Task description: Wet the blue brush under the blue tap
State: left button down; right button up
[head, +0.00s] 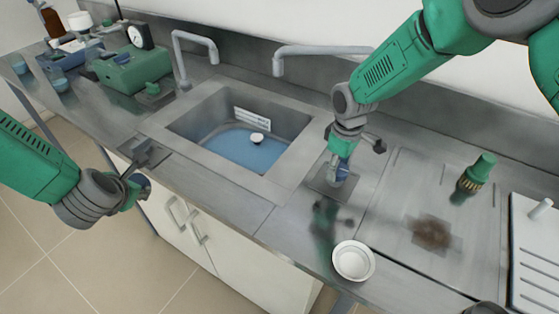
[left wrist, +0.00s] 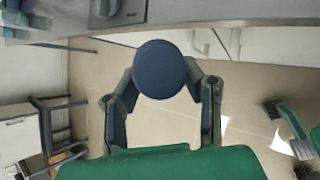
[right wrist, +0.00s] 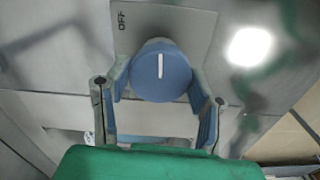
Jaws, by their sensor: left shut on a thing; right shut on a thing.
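My right gripper (head: 337,175) is shut on a blue round knob (right wrist: 161,72) on a grey plate marked OFF, right of the sink. The knob has a white line pointing up in the right wrist view. My left gripper (head: 135,182) is at the counter's front edge, left of the sink. It is shut on a dark blue thing with a round end (left wrist: 161,70); I cannot tell if this is the brush. Two grey taps stand behind the sink, the left tap (head: 190,45) and the right tap (head: 310,49). I see no running water.
The sink (head: 180,128) holds bluish water and a small white round thing (head: 257,138). A white bowl (head: 354,261) stands front right. A green-topped thing (head: 475,178) stands to the right. Green equipment (head: 130,68) stands at the back left.

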aim_at(341, 169)
jog(key=shift+s+d+f+m, duration=0.1)
jog(key=shift+s+d+m, duration=0.1)
jog(key=shift+d+m, duration=0.25)
jog(key=o, duration=0.9)
jog(key=shift+a, duration=0.1)
jog(key=shift+o, duration=1.3)
notch_tip(341, 169, up, 12)
jog(key=shift+d, duration=0.3)
jog(key=shift+a, duration=0.3)
